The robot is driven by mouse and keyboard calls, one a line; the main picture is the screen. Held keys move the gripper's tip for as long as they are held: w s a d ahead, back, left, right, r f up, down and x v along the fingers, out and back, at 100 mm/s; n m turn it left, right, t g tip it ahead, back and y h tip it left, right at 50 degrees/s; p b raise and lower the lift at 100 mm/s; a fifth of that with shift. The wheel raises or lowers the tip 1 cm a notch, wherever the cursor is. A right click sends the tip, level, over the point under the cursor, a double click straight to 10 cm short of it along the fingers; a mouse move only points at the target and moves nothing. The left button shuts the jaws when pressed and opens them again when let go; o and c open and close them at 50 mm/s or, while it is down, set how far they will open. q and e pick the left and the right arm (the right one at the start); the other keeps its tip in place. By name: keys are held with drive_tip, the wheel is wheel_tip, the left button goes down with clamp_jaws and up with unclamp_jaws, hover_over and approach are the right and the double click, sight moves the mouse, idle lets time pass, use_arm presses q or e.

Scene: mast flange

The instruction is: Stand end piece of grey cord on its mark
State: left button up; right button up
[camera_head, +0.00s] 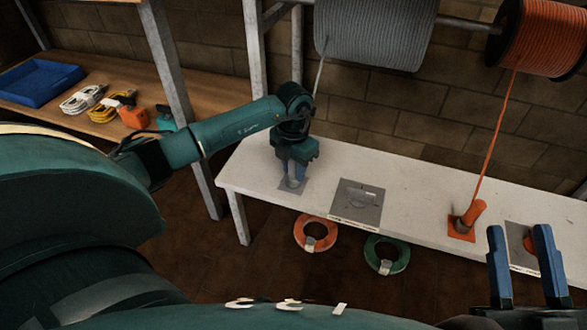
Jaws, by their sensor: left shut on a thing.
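The grey cord (320,70) hangs from the grey spool (372,30) down to my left gripper (293,172). The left gripper points down over the left part of the white bench and is shut on the grey end piece (293,181). The end piece looks about upright, mostly hidden by the fingers. Its lower end shows over a small grey square mark (285,187); I cannot tell whether it touches. My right gripper (525,265) is at the lower right, fingers apart and empty, in front of the bench.
An orange cord (490,150) runs from the orange spool (540,38) to an orange end piece (474,211) at an orange mark (460,236). A grey plate (345,211) lies on the bench (415,190).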

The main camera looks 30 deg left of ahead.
use_arm(q)
drive_tip(key=shift+r, duration=0.1)
drive_tip(key=o, duration=1.1)
drive_tip(key=shift+f, duration=0.2)
use_arm(e)
drive_tip(key=shift+r, duration=0.1)
use_arm(q)
drive_tip(key=shift+r, duration=0.2)
wheel_tip(320, 180, up, 6)
drive_tip(key=p, duration=0.3)
wheel_tip(320, 180, up, 6)
drive_tip(key=shift+f+p, duration=0.1)
drive_tip(key=shift+p, duration=0.95)
use_arm(e)
drive_tip(key=f+h, duration=0.1)
drive_tip(key=s+f+m+g+h, duration=0.1)
drive_tip(key=shift+d+f, duration=0.1)
drive_tip(key=shift+f, duration=0.3)
